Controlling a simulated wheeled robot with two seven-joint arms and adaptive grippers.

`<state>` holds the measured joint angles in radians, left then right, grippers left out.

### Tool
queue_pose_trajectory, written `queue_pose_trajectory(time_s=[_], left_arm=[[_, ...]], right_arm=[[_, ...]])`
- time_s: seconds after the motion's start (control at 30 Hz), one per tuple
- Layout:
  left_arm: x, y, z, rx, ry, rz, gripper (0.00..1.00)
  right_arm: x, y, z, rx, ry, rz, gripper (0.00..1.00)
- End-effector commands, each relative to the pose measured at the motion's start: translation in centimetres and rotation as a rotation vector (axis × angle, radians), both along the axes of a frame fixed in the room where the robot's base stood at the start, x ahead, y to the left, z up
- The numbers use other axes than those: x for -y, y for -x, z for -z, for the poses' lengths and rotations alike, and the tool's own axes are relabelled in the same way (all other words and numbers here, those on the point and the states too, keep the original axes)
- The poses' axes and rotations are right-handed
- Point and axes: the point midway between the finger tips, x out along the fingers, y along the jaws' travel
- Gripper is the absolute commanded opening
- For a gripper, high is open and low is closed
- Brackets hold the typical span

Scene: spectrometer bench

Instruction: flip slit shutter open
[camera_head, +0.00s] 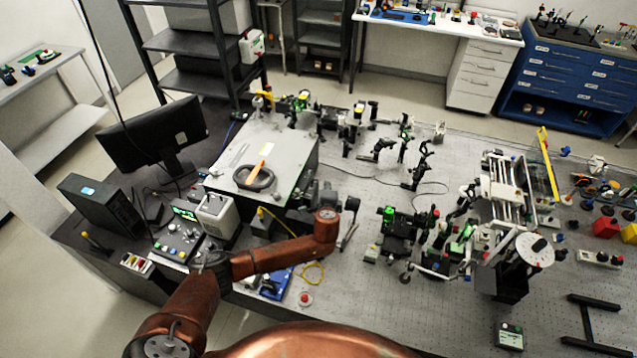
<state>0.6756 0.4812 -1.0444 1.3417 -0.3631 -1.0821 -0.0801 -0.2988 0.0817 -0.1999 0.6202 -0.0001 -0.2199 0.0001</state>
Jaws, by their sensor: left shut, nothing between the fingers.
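A large grey box (240,158), which looks like the spectrometer housing, stands on the bench left of centre. Small dark optical mounts (310,196) sit by its right front corner. I cannot make out the slit shutter or its position for certain there; my arm hides part of this area. My left arm reaches in from the lower left, over the bench front. My left gripper (349,221), dark and small in the head view, is just right of these mounts. It is shut and empty. I cannot tell whether it touches anything. My right gripper is out of view.
Green-lit optical mounts (390,220) stand to the right of my left gripper, with a tall stage assembly (503,200) farther right. A control box (178,240) and a white unit (216,215) stand left of my forearm. The perforated bench top (400,318) is mostly bare in front.

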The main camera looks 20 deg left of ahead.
Motion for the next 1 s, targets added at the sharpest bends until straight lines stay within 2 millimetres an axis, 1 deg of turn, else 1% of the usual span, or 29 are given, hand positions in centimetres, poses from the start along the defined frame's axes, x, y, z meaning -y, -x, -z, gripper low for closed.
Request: queue_pose_trajectory(time_s=[0.1,0.27,0.3,0.4,0.6,1.0], left_arm=[[-0.4,-1.7,0.6,0.001,-0.003,-0.002,0.0],[-0.9,-3.4,1.5,0.0,-0.004,0.0,0.0],[-1.7,-2.8,1.1,-0.002,-0.004,-0.002,0.0],[-2.8,-2.1,0.7,-0.002,-0.003,0.0,0.0],[-3.9,-1.4,0.4,0.0,-0.001,0.002,0.0],[-4.2,-1.2,0.6,-0.001,-0.001,0.0,0.0]], right_arm=[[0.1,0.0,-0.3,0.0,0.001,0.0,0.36],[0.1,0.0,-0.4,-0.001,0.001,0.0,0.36],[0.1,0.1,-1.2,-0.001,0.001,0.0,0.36],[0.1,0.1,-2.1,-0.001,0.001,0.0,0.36],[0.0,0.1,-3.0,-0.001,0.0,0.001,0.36],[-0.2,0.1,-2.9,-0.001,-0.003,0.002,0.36]])
